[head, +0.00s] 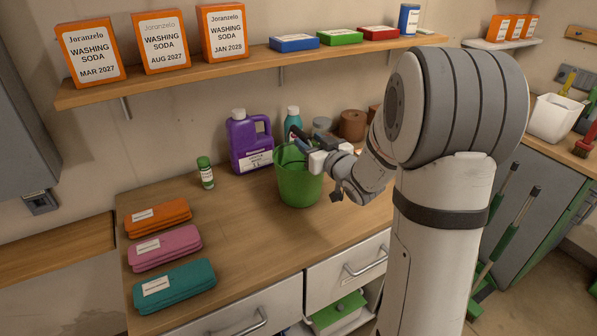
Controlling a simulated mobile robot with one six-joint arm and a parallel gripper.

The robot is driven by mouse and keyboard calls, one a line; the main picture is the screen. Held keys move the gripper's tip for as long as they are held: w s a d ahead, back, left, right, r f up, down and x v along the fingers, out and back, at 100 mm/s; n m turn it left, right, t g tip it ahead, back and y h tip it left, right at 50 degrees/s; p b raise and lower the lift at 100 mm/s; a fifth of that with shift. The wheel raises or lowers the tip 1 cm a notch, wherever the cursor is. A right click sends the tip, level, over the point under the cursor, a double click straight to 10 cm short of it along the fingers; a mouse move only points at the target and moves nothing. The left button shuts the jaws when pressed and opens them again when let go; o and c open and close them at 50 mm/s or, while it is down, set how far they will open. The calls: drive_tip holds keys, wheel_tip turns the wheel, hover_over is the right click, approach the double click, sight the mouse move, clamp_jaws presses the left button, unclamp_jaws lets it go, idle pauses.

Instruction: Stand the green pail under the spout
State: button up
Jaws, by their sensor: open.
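The green pail (299,188) stands upright on the wooden counter, right of the middle of its back part. My gripper (301,146) is open at the pail's upper right rim, with its dark fingers over the pail's mouth. I cannot tell whether the fingers straddle the rim or touch it. My gripper and wrist hide part of the rim. No spout or sink shows in the head view.
A small green bottle (205,172) stands left. Folded orange (175,222), pink (180,254) and teal cloths (190,294) lie front left. A loaded shelf (250,68) hangs above.

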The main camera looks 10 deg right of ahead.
drive_tip(key=x, duration=0.3)
drive_tip(key=shift+w+a+p, duration=0.3)
drive_tip(key=shift+w+p, duration=0.05)
drive_tip(key=shift+p, duration=0.05)
clamp_jaws()
